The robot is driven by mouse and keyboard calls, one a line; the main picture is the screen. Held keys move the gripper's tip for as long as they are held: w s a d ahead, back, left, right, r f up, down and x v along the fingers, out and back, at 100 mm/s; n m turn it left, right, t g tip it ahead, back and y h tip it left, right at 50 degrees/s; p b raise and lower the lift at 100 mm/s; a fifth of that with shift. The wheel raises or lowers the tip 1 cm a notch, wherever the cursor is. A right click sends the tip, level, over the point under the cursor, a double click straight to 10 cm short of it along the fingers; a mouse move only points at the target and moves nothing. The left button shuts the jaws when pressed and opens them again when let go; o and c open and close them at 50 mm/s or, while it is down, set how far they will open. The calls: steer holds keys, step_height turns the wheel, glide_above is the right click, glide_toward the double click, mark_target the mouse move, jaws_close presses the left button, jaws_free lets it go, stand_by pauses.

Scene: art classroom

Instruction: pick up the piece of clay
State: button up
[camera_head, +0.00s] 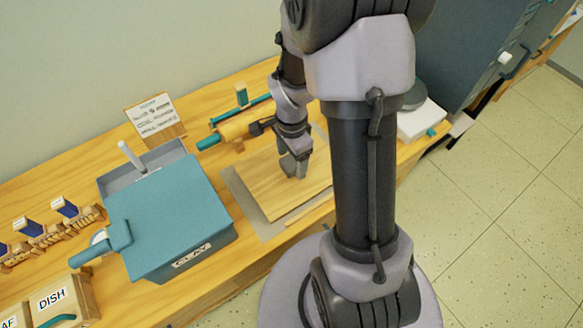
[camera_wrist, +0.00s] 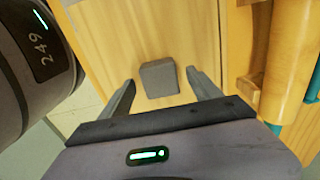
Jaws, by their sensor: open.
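The piece of clay is a small grey block (camera_wrist: 159,80) on a wooden board (camera_wrist: 125,30), seen in the wrist view. My gripper (camera_wrist: 160,77) is open, with one finger on each side of the block in the picture and a gap on both sides. I cannot tell how far down the fingers reach beside it. In the head view my gripper (camera_head: 293,167) points down over the wooden board (camera_head: 262,186), and I cannot make out the block apart from the fingers.
A teal box labelled CLAY (camera_head: 165,220) stands left of the board. A wooden roller (camera_head: 236,128) with teal handles lies behind it, and a thin stick (camera_head: 308,206) lies at its front. A sign (camera_head: 152,115) stands at the back.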

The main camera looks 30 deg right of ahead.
steer(key=shift+r, duration=0.15)
steer(key=shift+c, duration=0.4)
jaws_close()
